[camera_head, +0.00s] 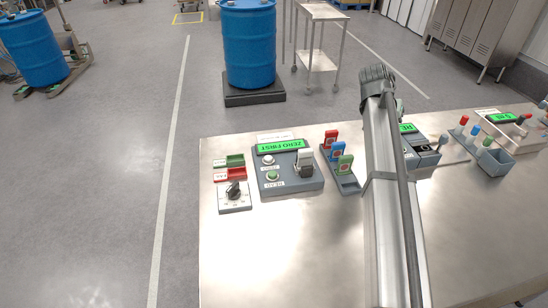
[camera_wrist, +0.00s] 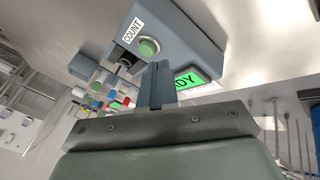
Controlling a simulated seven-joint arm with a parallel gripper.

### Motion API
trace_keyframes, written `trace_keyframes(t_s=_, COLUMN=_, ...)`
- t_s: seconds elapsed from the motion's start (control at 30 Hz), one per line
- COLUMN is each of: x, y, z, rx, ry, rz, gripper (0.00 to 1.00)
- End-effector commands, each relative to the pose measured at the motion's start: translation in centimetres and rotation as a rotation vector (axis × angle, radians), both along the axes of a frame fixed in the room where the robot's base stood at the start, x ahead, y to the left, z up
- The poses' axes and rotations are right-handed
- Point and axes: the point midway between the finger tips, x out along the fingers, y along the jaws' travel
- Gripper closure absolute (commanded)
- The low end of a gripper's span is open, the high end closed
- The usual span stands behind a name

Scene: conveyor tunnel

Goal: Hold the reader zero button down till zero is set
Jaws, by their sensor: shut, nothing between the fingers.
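The reader (camera_head: 288,183) is a grey-blue box at the left of the steel bench in the head view. Its green display (camera_head: 280,145) says ZERO FIRST. A white button (camera_head: 268,160) sits above a green button (camera_head: 273,176) on its left side; their labels are too small to read surely. A white-and-dark part (camera_head: 305,160) stands on its right side. My gripper (camera_wrist: 156,68) is shut and empty in the wrist view, close to another box (camera_wrist: 190,35) with a green button (camera_wrist: 148,47) labelled COUNT. In the head view my arm hides the gripper. Nothing touches the reader's buttons.
A rack (camera_head: 347,184) with red, blue and green tabs stands right of the reader. The COUNT box (camera_head: 425,156) is partly behind my arm. The front left bench is clear.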

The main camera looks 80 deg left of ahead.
Motion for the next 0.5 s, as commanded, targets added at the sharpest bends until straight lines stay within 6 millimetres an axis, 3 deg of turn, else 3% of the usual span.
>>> trace_keyframes(t_s=0.03, x=-2.1, y=0.8, z=0.2, rx=-0.007, ry=-0.005, rz=0.017, gripper=1.0)
trace_keyframes(t_s=0.2, x=-8.2, y=2.5, z=0.7, rx=-0.025, ry=-0.033, rz=0.051, gripper=1.0)
trace_keyframes(t_s=0.5, x=-18.7, y=4.0, z=2.0, rx=-0.02, ry=-0.11, rz=0.084, gripper=1.0)
